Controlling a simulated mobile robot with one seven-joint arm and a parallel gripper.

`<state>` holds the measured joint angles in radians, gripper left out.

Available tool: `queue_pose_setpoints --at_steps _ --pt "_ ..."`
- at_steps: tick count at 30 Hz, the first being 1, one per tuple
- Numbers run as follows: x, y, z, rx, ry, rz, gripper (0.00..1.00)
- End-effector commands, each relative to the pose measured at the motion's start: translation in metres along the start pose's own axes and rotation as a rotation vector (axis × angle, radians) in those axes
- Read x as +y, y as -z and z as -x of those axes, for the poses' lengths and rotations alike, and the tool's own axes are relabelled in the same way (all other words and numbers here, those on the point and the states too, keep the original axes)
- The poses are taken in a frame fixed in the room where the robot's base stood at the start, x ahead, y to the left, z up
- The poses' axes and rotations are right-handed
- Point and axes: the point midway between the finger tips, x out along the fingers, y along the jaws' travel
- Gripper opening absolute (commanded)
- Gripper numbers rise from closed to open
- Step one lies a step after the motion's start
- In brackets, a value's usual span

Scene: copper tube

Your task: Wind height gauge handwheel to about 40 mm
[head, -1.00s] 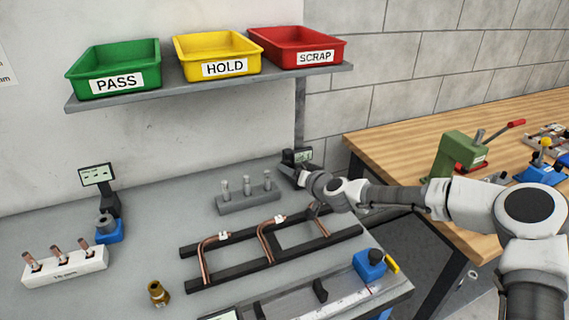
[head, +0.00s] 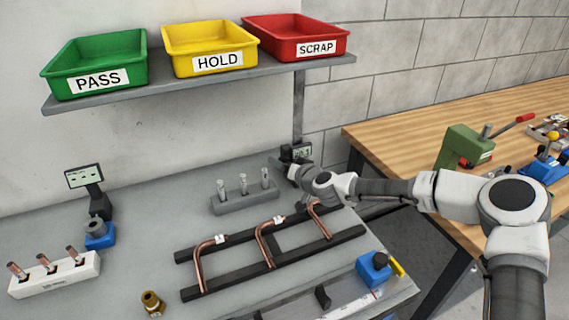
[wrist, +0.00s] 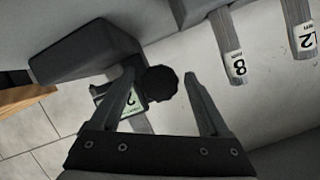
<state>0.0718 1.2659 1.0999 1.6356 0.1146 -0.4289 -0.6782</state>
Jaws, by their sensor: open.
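The height gauge (head: 301,151) stands at the back right of the grey bench, with a small lit display; it is partly hidden by my gripper. In the wrist view its dark body (wrist: 84,52) is at upper left, and a greenish display (wrist: 133,106) shows upside down behind my left finger, its full reading unreadable. A black round knob, seemingly the handwheel (wrist: 160,84), lies between my fingers. My gripper (wrist: 160,74) is open, one finger on each side of the knob, with a gap visible at the right. In the head view my gripper (head: 288,168) is beside the gauge.
A grey block with upright pins (head: 245,201) stands left of the gauge. A dark rack (head: 271,266) with bent copper tubes lies in front. Green, yellow and red trays (head: 296,39) sit on the shelf above. A wooden bench (head: 408,151) is at right.

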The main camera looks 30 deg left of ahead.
Motion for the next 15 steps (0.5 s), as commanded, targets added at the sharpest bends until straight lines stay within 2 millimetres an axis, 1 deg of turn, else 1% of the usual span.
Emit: queue_pose_setpoints --at_steps 2,3,5,9,14,15 --pt "0.0000 -0.0001 0.0000 0.000 0.000 0.000 0.79" --pt "0.0000 -0.0001 0.0000 0.000 0.000 0.000 0.77" --pt "0.0000 -0.0001 0.0000 0.000 0.000 0.000 0.67" --pt "0.0001 0.0000 0.0000 0.000 0.000 0.000 0.41" --pt "0.0004 0.0000 0.0000 0.000 -0.001 0.000 0.13" --pt "0.0005 0.0000 0.0000 0.000 -0.001 0.000 0.05"
